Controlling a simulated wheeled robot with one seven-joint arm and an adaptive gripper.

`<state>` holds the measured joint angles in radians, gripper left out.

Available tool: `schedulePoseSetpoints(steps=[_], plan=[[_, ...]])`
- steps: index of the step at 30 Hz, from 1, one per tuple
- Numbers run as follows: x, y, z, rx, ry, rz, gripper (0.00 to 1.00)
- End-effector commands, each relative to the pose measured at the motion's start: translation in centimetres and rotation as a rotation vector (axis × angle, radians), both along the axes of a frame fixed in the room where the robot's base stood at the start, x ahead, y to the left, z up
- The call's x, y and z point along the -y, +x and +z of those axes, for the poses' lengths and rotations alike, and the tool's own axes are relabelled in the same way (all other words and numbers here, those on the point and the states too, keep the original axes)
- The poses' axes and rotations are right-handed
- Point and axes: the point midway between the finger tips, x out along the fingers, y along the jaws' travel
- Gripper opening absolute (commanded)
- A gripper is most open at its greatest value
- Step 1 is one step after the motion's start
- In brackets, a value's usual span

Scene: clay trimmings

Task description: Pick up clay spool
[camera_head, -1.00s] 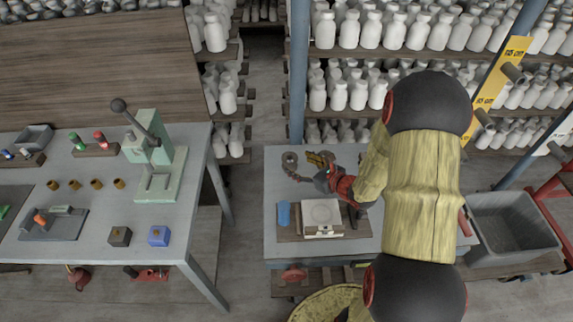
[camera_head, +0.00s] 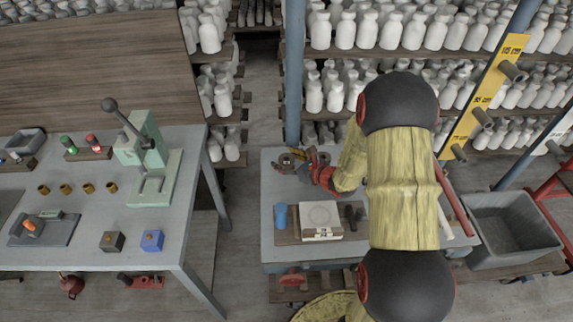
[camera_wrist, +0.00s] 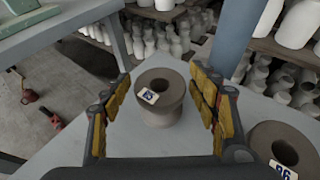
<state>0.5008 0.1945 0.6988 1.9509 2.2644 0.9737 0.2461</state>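A grey-brown clay spool (camera_wrist: 172,115) with a hole in its top and a small numbered tag stands upright on the table in the wrist view. My gripper (camera_wrist: 158,112) is open, with one yellow-padded finger on each side of this spool. I cannot tell whether either finger touches it. A second clay spool (camera_wrist: 262,136), tagged 86, stands to the right, outside the right finger. In the head view, a spool (camera_head: 286,160) shows at the table's back left corner, partly hidden by my gripper (camera_head: 299,162).
The small table (camera_head: 268,235) also bears a white scale (camera_head: 320,215) and a blue cup (camera_head: 280,214). A blue post (camera_head: 293,80) and shelves of white bottles stand behind it. A grey bin (camera_head: 510,230) is at right, a workbench (camera_head: 190,190) at left.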

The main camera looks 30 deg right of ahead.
Motion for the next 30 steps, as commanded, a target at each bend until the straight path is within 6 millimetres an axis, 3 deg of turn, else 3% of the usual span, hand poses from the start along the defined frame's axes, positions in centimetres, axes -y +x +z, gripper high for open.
schedulePoseSetpoints(steps=[24, 30], plan=[[0.0, -0.03, -0.01, 0.0, 0.0, 0.0, 0.11], [0.01, 0.0, 0.05, 0.001, 0.0, 0.0, 0.1]])
